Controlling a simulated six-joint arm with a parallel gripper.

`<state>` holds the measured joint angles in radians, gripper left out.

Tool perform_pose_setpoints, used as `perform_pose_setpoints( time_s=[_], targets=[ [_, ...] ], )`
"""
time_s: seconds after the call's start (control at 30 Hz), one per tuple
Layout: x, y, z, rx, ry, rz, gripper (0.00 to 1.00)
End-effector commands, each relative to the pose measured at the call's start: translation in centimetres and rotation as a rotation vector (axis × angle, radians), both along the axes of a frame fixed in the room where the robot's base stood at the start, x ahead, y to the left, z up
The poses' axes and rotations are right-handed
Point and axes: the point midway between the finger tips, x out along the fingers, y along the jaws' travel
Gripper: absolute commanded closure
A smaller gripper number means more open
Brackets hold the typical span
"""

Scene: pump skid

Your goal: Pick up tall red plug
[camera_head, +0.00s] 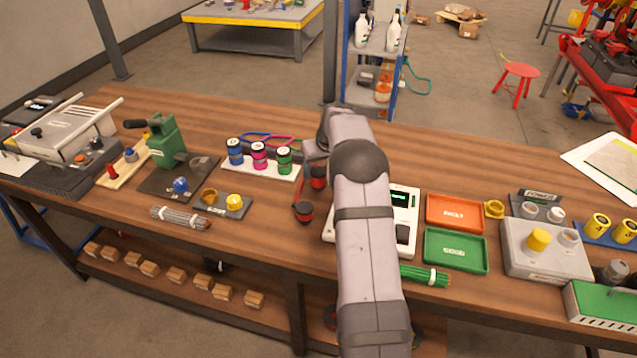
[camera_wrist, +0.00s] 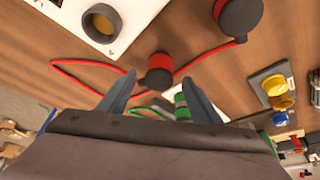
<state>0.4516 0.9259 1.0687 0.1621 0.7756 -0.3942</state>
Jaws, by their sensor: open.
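Two red-and-black plugs stand on the wooden bench. One plug (camera_head: 318,177) is just left of my arm, and it also shows in the wrist view (camera_wrist: 159,72) with a red cord. I cannot tell for sure which is the tall one. My gripper (camera_wrist: 160,80) is open and empty, with the first plug showing between its fingertips, apart from them. My arm hides the gripper's fingers in the head view.
A white box with a display (camera_head: 404,212) stands right of the plugs, partly behind my arm. A white rack with several coloured spools (camera_head: 260,166) is to the left. A yellow knob (camera_head: 234,201) and a bundle of grey rods (camera_head: 181,217) lie farther left.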

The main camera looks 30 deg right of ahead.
Motion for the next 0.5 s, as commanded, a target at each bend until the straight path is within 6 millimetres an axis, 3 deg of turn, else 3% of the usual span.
perform_pose_setpoints(
  time_s=[0.5],
  targets=[
    [1.4, -0.3, -4.3, 0.001, 0.002, 0.000, 0.41]
  ],
)
